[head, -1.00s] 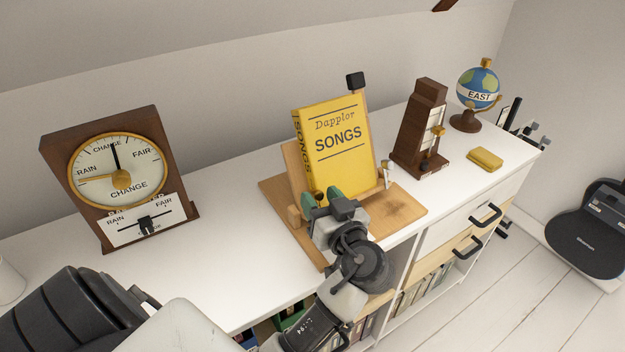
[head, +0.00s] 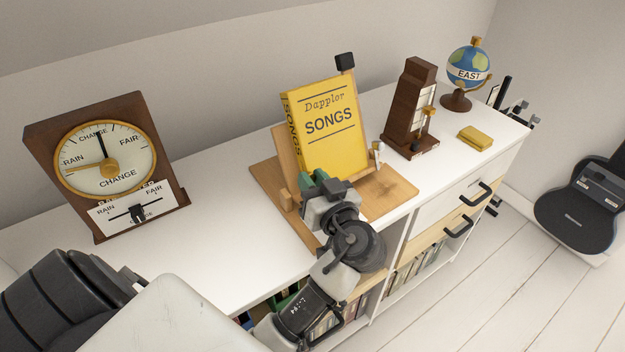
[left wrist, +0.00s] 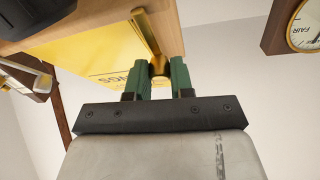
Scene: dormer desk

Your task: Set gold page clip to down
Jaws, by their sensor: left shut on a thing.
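The yellow songbook (head: 325,125) stands leaning on a wooden book stand (head: 395,190). The gold page clip (left wrist: 147,30) shows in the left wrist view as a slim gold bar with a rounded end, beside the book and the wooden ledge. My left gripper (head: 316,182) is at the book's lower front edge, and its green fingers (left wrist: 156,75) are shut on the clip's rounded end. In the head view the gripper hides this clip. Another small clip (head: 377,152) stands at the book's right side. My right gripper is not in view.
A barometer (head: 105,165) stands at the left of the white cabinet top (head: 215,230). A metronome (head: 409,110), a yellow block (head: 475,137) and a globe (head: 466,72) stand at the right. Bare cabinet top lies between barometer and stand.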

